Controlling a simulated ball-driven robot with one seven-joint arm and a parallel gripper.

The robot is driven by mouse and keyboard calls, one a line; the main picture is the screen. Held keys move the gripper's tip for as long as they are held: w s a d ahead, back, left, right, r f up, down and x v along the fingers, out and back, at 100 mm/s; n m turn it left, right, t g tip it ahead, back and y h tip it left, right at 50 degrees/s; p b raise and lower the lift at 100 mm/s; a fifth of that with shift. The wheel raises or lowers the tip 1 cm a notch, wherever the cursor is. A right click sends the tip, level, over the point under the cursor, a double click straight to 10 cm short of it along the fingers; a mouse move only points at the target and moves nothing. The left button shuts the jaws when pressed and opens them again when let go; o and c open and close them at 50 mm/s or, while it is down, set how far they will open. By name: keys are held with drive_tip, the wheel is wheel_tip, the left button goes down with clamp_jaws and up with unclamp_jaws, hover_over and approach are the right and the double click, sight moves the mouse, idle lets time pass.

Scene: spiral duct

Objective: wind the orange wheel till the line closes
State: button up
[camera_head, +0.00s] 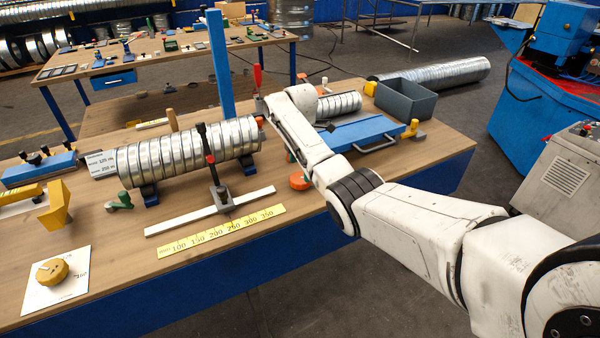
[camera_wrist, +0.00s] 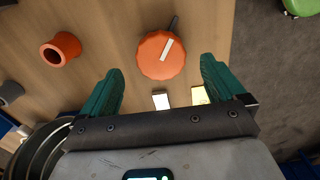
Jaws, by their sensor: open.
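The orange wheel (camera_wrist: 150,62) lies on the wooden bench in the wrist view, a scalloped disc with a white line on its top. A dark line (camera_wrist: 174,23) runs outward on the bench from its upper rim. The two lines point nearly the same way, but I cannot tell whether they meet exactly. The head view hides the fingers.
A flanged orange piece (camera_wrist: 60,49) stands left of the wheel. The ribbed duct (camera_head: 180,155) lies on the bench, with a ruled yellow strip (camera_head: 222,230) in front. A blue plate (camera_head: 362,133) and grey bin (camera_head: 405,100) are behind my arm. A blue post (camera_head: 221,65) stands upright.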

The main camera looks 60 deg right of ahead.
sight(301, 177)
drive_tip(key=shift+f, duration=2.05)
drive_tip(key=c, duration=1)
drive_tip(key=shift+c, duration=0.2)
drive_tip(key=shift+m, duration=0.4)
